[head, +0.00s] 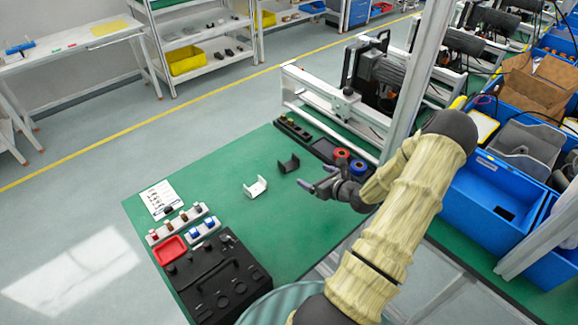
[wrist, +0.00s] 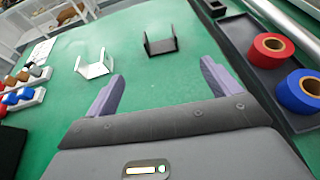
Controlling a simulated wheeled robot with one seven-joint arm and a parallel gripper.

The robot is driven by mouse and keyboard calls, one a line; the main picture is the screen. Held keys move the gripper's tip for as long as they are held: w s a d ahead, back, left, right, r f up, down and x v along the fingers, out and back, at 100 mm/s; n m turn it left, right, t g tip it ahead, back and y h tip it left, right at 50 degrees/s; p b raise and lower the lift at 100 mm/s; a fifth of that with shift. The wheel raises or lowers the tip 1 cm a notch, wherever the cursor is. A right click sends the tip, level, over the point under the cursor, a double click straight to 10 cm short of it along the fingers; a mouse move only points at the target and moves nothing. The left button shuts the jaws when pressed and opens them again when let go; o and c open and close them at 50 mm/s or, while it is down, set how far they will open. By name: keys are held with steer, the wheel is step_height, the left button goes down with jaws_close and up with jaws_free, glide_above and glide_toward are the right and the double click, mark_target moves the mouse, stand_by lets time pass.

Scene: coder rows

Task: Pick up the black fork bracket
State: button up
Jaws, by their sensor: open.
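The black fork bracket (head: 289,164) lies on the green table mat, a small U-shaped part with two upright sides. In the wrist view the black fork bracket (wrist: 161,42) is beyond the fingertips, between their lines and a little toward the top. My gripper (head: 318,187) is open and empty, to the right of the bracket and apart from it. In the wrist view my gripper (wrist: 162,88) shows two purple-grey fingers spread wide. A similar white bracket (head: 255,187) stands to the left of the black one; it also shows in the wrist view (wrist: 96,66).
A dark tray (wrist: 260,62) holds a red tape roll (wrist: 270,47) and a blue tape roll (wrist: 299,91). A black case (head: 218,279), a red tray (head: 170,250) and part racks (head: 180,224) stand at the front left. The green mat (head: 225,165) around the brackets is clear.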

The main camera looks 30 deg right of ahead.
steer(key=p, duration=0.3)
glide_toward(288, 164)
steer(key=w, duration=0.4)
steer(key=shift+w+a+f, duration=0.1)
steer(key=shift+a+f, duration=0.05)
steer(key=shift+a, duration=0.25)
steer(key=shift+w+p, duration=0.35)
steer(key=shift+w, duration=0.25)
steer(key=shift+p+x, duration=0.55)
steer(key=shift+x, duration=1.5)
steer(key=shift+d, duration=0.1)
steer(key=c, duration=1.1)
